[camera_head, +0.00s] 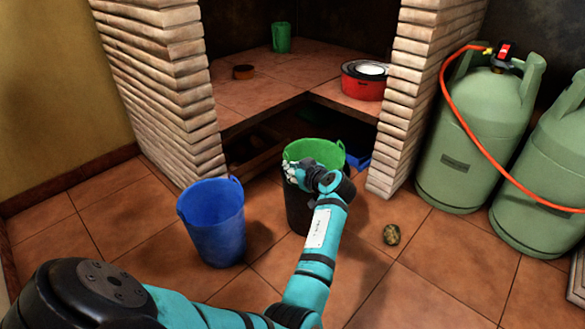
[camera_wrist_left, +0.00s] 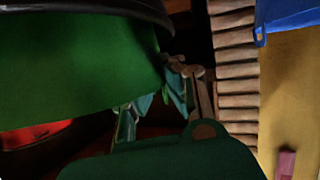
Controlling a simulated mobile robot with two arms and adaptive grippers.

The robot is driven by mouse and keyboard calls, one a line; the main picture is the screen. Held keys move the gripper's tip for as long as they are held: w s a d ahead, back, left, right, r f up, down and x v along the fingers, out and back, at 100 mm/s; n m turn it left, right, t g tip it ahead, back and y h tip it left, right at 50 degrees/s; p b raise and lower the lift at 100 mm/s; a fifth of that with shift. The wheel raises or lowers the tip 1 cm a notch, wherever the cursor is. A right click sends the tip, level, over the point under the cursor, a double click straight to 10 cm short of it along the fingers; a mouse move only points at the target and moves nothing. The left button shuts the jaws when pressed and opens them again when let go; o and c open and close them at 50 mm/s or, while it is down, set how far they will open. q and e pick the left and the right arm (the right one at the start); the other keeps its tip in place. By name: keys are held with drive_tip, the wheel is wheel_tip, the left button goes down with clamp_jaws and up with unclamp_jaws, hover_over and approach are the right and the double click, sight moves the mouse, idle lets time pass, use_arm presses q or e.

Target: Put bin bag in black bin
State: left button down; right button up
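The black bin (camera_head: 297,212) stands on the tiled floor in front of the brick counter, partly hidden behind my left forearm. Green material with a raised ear (camera_head: 325,149), which may be the bin bag, shows at its top. I cannot tell how far inside it sits. My left gripper (camera_head: 296,174) is at the near left of this green rim, seemingly touching it. In the left wrist view, a green surface (camera_wrist_left: 75,65) lies under a dark curved rim, with the gripper's fingers (camera_wrist_left: 155,108) beside it. Their closure is unclear. My right gripper is not in view.
A blue bin (camera_head: 213,225) stands left of the black bin. A brick pillar (camera_head: 165,85) rises behind it. Green gas cylinders (camera_head: 470,135) with an orange hose stand at right. A small dark, patterned object (camera_head: 391,234) lies on the otherwise clear floor at right.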

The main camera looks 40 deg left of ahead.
use_arm(q)
drive_tip(key=c, duration=1.4)
unclamp_jaws()
drive_tip(key=shift+r, duration=0.1)
wheel_tip(320, 180, up, 10)
